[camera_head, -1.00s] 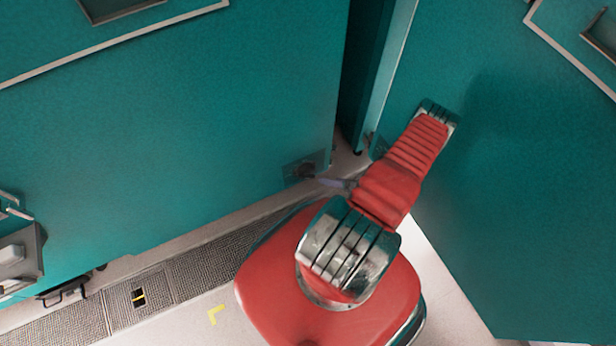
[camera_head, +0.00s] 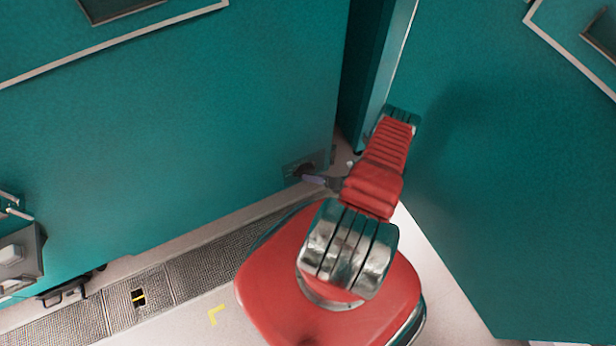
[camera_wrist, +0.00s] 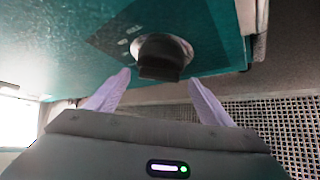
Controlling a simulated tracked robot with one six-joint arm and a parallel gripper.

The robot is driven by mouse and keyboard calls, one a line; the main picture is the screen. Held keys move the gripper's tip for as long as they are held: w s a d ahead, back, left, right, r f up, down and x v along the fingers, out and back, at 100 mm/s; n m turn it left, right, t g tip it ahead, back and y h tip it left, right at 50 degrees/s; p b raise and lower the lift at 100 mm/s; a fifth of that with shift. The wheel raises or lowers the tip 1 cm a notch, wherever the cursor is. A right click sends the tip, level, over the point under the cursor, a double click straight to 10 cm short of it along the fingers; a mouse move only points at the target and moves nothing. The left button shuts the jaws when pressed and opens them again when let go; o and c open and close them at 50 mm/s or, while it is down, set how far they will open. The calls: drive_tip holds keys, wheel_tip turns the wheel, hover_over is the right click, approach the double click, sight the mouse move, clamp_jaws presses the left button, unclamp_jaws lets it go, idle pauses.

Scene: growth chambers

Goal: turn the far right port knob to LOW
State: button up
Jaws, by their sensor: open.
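The port knob (camera_wrist: 160,58) is dark with a pale round base, on a darker plate low on the teal wall. In the wrist view it is just ahead of my gripper (camera_wrist: 158,95), between the lines of its two lilac fingers. The fingers are spread apart and empty; I cannot tell whether either touches the knob. In the head view the knob (camera_head: 304,170) sits near the wall's lower right corner, with my gripper (camera_head: 314,180) close to it. Small pale marks show on the plate (camera_wrist: 112,40), too blurred to read.
A second teal wall (camera_head: 500,200) stands on the right, close to my arm, with a narrow dark gap between the walls. A floor grating (camera_head: 215,250) runs below the left wall. A grey box (camera_head: 20,255) is at the far left. Pale floor lies in front.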

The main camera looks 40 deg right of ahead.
drive_tip(key=shift+x, duration=2.45)
drive_tip(key=c, duration=0.8)
drive_tip(key=shift+c, duration=0.2)
drive_tip(key=shift+n+g+h, duration=0.4)
drive_tip(key=shift+n+h, duration=0.1)
drive_tip(key=shift+h, duration=0.3)
drive_tip(key=o, duration=0.8)
